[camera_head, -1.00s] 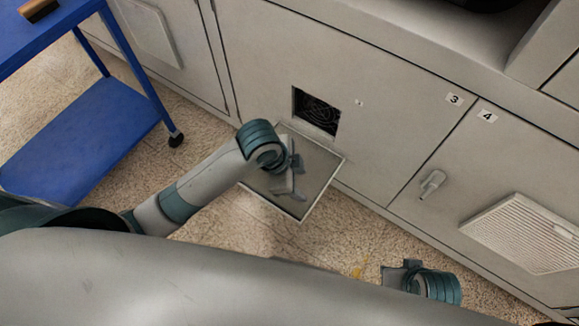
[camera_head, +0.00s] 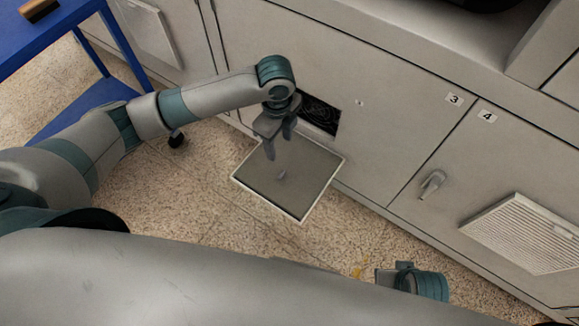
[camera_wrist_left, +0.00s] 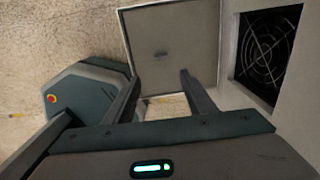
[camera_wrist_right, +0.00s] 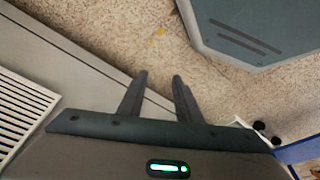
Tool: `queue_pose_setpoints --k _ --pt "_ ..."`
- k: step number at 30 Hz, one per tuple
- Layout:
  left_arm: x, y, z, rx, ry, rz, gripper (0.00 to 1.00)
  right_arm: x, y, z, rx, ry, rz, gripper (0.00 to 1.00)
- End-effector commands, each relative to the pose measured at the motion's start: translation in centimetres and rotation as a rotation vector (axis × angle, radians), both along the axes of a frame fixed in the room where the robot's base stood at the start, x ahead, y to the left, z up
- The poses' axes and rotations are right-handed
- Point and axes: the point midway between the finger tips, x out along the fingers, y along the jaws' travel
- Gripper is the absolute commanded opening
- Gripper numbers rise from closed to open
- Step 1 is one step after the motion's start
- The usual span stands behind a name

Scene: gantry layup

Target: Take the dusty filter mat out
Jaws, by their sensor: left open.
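A square panel (camera_head: 315,207) with a white rim and a grey inner face stands out from the cabinet below a square opening (camera_head: 318,114). The grey face (camera_head: 300,170) has a small knob-like piece on it; I cannot tell whether this face is the dusty filter mat. My left gripper (camera_head: 279,146) is open and empty, just in front of the opening and above the panel's upper part. The left wrist view shows the panel (camera_wrist_left: 172,40) beyond the open fingers (camera_wrist_left: 160,76). My right gripper (camera_wrist_right: 160,76) is open and empty over the floor, away from the panel.
A fan behind a wire guard (camera_wrist_left: 266,52) shows inside the opening. A louvred white vent (camera_head: 525,232) and a handle (camera_head: 432,184) are on the cabinet at right. A blue cart (camera_head: 75,105) stands at left.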

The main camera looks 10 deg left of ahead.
Motion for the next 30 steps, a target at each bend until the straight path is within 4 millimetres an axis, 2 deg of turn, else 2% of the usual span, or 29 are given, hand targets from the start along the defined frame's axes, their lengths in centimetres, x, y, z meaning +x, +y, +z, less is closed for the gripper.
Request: queue_pose_setpoints --k 8,17,24,30 --pt "-0.1 0.0 -1.0 0.0 0.002 0.002 0.5 -0.1 0.0 0.2 0.0 0.0 0.0 0.31" --pt "-0.1 -0.1 -5.8 0.0 0.002 0.002 0.5 -0.6 -0.1 2.0 0.0 -0.005 -0.002 0.31" --pt "0.0 -0.1 -9.9 -0.001 0.001 0.002 0.5 0.0 0.7 1.7 0.022 -0.043 0.005 0.31" --pt "0.0 -0.1 -12.0 -0.001 -0.001 0.002 0.5 0.5 1.4 1.8 0.039 -0.072 0.014 0.31"
